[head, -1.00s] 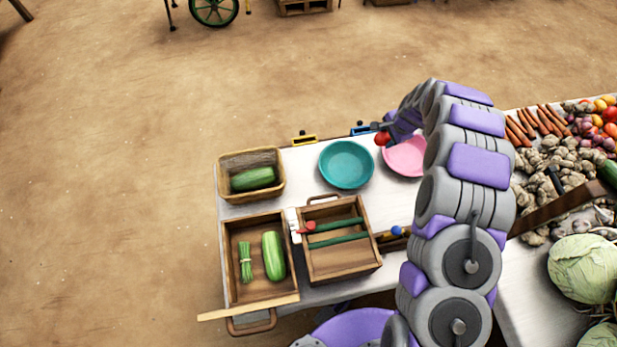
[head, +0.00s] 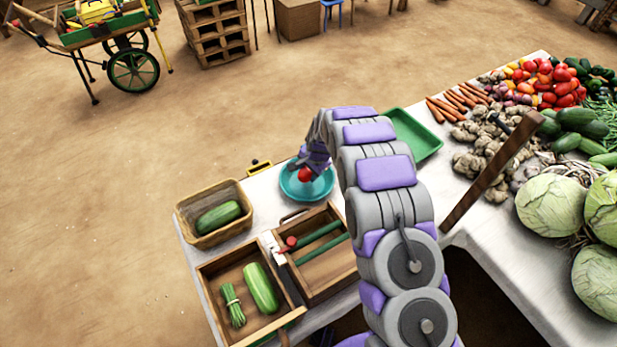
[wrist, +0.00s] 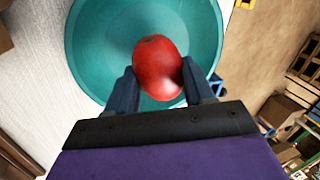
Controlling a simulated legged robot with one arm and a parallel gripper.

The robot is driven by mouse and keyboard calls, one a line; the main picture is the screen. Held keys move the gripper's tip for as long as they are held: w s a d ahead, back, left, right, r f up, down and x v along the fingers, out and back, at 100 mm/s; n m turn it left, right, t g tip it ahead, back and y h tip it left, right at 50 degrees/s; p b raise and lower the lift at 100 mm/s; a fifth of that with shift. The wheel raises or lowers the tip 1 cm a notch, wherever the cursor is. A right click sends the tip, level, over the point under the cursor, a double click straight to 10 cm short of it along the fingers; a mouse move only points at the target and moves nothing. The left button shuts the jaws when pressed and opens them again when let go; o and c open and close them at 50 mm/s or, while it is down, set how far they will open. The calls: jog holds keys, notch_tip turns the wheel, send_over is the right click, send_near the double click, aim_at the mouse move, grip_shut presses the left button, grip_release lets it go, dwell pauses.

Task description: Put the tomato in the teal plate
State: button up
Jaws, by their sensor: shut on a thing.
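The red tomato (head: 305,174) is between the fingers of my gripper (head: 306,172), over the teal plate (head: 290,190). In the wrist view the tomato (wrist: 158,68) sits between the two dark fingertips of my gripper (wrist: 158,85), which is shut on it. The round teal plate (wrist: 95,45) lies behind and below the tomato there. I cannot tell whether the tomato touches the plate. The arm hides the pink plate in the head view.
A basket with a cucumber (head: 218,217) stands left of the teal plate. Wooden trays (head: 322,272) stand in front of it. A green tray (head: 412,135) is behind my arm. Heaped vegetables and cabbages (head: 555,211) fill the right side.

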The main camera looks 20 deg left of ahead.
aim_at(308, 175)
jog(key=x, duration=0.3)
jog(key=shift+s+d+b, duration=0.25)
jog(key=shift+b, duration=0.05)
jog(key=shift+f, duration=0.3)
jog(key=shift+c, duration=0.5)
jog(key=shift+r, duration=0.1)
jog(key=shift+d, duration=0.1)
jog(key=o, duration=1.4)
jog(key=p+v, duration=0.3)
jog(key=v, duration=0.9)
jog(key=shift+w+r, duration=0.1)
